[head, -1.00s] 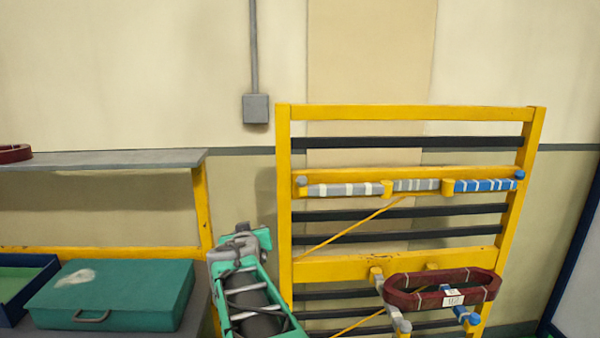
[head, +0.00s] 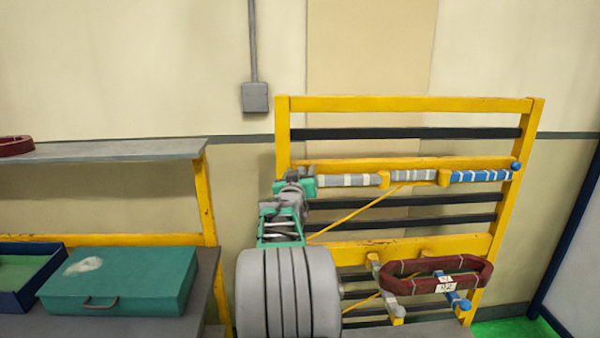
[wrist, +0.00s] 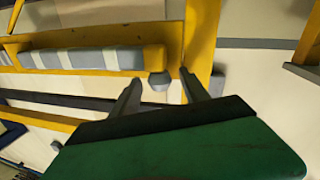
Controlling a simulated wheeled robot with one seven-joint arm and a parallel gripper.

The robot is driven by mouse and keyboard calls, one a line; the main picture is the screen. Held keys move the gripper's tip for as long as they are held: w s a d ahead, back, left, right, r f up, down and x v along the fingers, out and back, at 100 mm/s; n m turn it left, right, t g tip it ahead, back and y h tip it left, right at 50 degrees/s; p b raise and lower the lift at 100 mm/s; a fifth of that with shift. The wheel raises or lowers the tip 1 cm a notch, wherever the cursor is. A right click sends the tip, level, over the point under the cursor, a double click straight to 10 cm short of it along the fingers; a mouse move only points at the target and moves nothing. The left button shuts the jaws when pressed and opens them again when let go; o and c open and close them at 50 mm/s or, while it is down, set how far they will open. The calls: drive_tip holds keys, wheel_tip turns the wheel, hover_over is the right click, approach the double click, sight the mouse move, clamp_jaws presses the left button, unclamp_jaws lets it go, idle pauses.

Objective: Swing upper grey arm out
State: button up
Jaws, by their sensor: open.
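The upper grey arm (head: 348,180), a grey bar with white bands, lies flat along the upper yellow rail of the rack. A round grey knob (wrist: 158,83) sits at its free left end. The banded bar also shows in the wrist view (wrist: 85,60), at upper left. My gripper (head: 303,180) is at this left end in the head view and hides the knob there. In the wrist view my gripper (wrist: 159,77) is open, its two fingers apart on either side of the knob. I cannot tell whether either finger touches it.
A blue banded arm (head: 480,176) lies folded along the same rail at right. Below, a lower grey arm (head: 388,288) and a lower blue arm (head: 452,292) stick out under a dark red coil (head: 437,275). A green case (head: 120,280) lies on the bench at left.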

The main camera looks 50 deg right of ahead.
drive_tip(key=shift+c, duration=0.5)
clamp_jaws()
idle(0.8)
